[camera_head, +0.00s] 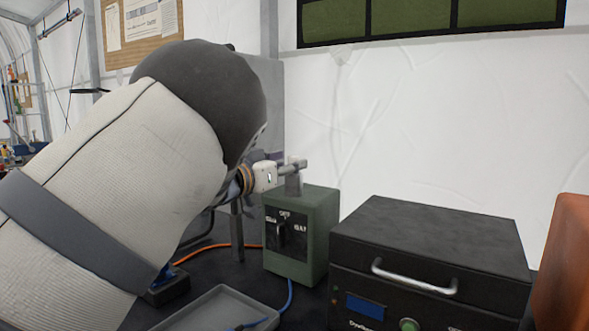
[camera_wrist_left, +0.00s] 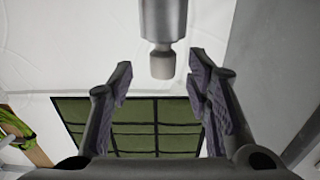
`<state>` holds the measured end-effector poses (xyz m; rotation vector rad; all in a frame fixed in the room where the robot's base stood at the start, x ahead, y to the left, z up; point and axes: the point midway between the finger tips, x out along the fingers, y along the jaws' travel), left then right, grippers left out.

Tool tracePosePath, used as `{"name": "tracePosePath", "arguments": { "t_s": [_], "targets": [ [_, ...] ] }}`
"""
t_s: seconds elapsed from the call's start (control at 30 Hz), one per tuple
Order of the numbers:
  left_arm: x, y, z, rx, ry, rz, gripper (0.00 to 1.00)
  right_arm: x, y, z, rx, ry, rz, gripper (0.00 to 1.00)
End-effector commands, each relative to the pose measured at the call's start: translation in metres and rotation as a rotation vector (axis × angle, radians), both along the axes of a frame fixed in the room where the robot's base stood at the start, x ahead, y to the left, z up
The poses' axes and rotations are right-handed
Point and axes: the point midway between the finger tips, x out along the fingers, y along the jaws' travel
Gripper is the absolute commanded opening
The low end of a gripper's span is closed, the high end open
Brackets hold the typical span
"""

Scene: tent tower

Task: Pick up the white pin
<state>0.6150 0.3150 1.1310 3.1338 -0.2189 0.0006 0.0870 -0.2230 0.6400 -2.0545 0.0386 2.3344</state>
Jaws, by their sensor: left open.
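A grey post (camera_head: 293,186) stands on top of the green switch box (camera_head: 318,222) in the head view. In the left wrist view the post (camera_wrist_left: 163,20) comes in from the top edge and ends in a short, paler cylinder (camera_wrist_left: 163,64), which looks like the white pin. My left gripper (camera_head: 298,166) is at the top of the post, partly hidden by my own arm. In the wrist view its two fingers (camera_wrist_left: 161,72) are open, one on each side of the pale tip, with visible gaps. My right gripper is not in view.
A black device with a metal handle (camera_head: 430,245) stands right of the switch box. An orange-brown object (camera_head: 567,265) is at the right edge. A grey tray (camera_head: 205,312) lies in front, with blue and orange cables nearby. A white tent wall (camera_head: 420,120) is behind.

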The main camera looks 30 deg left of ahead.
Motion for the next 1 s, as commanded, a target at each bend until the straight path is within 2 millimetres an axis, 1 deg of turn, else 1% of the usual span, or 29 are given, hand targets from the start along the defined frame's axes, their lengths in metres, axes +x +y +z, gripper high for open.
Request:
{"name": "tracePosePath", "arguments": {
  "t_s": [0.03, 0.1, 0.17, 0.23, 0.4, 0.43, 0.47, 0.5, 0.57, 0.6, 0.63, 0.9, 0.97, 1.0],
  "targets": [
    [0.012, 0.0, -0.004, 0.005, 0.005, -0.003, 0.45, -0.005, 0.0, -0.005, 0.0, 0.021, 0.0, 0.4],
    [0.025, -0.001, -0.006, 0.002, 0.009, -0.002, 0.45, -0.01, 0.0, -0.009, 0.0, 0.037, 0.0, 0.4],
    [0.032, -0.002, -0.005, 0.002, 0.009, -0.001, 0.45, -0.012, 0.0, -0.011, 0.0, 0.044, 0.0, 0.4],
    [0.034, -0.002, -0.003, 0.0, 0.005, 0.0, 0.45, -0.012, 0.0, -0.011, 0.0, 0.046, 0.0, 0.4],
    [0.033, -0.002, 0.002, 0.0, 0.0, 0.001, 0.45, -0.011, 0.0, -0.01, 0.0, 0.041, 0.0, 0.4],
    [0.033, -0.002, 0.002, 0.0, 0.0, 0.001, 0.4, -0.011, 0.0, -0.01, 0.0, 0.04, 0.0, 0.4],
    [0.033, -0.002, 0.002, 0.0, -0.001, 0.001, 0.33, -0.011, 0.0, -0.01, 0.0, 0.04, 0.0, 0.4],
    [0.033, -0.002, 0.002, 0.0, -0.001, 0.001, 0.24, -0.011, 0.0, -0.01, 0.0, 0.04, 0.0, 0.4],
    [0.033, -0.002, 0.002, 0.0, 0.0, 0.001, 0.11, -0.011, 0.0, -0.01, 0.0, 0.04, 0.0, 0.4],
    [0.033, -0.002, 0.002, 0.0, 0.0, 0.001, 0.02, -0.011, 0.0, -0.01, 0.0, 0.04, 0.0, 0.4],
    [0.033, -0.002, 0.002, 0.0, 0.0, 0.001, 0.0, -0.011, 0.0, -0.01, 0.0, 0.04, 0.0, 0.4],
    [0.033, -0.002, 0.002, 0.0, 0.0, 0.0, 0.0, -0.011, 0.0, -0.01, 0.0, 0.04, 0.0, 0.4],
    [0.033, -0.002, 0.009, 0.0, -0.002, -0.001, 0.0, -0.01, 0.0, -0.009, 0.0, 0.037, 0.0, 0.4],
    [0.033, -0.002, 0.018, -0.001, -0.005, 0.0, 0.0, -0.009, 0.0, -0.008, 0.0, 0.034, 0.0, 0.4]
  ]
}}
